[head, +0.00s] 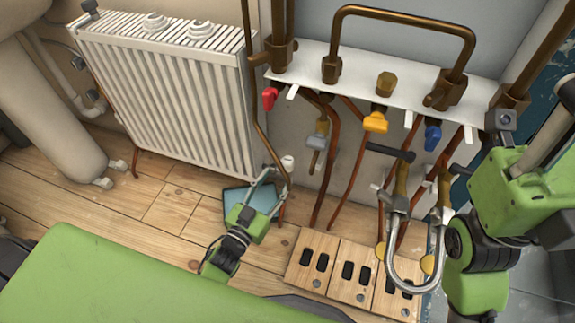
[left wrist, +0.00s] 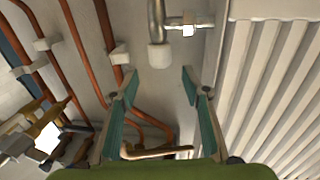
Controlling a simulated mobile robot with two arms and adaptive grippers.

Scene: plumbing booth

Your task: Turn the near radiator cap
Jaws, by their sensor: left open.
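The near radiator cap (head: 288,162) is a small white cylinder by the lower right corner of the white radiator (head: 165,85). In the left wrist view, the cap (left wrist: 159,56) sits at the end of a metal valve pipe. My left gripper (head: 274,178) is just below and in front of the cap. Its two fingers are spread and empty. In the left wrist view, the left gripper (left wrist: 160,83) has the cap just beyond its fingertips, roughly centred between them, not enclosed. My right arm shows at the right of the head view, but its gripper does not.
Copper pipes and a white shelf (head: 400,84) with valves stand right of the radiator. A red handle (head: 270,97) and yellow handle (head: 375,122) hang below it. A U-shaped metal pipe (head: 400,280) and a slotted wooden block (head: 345,270) are at lower right.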

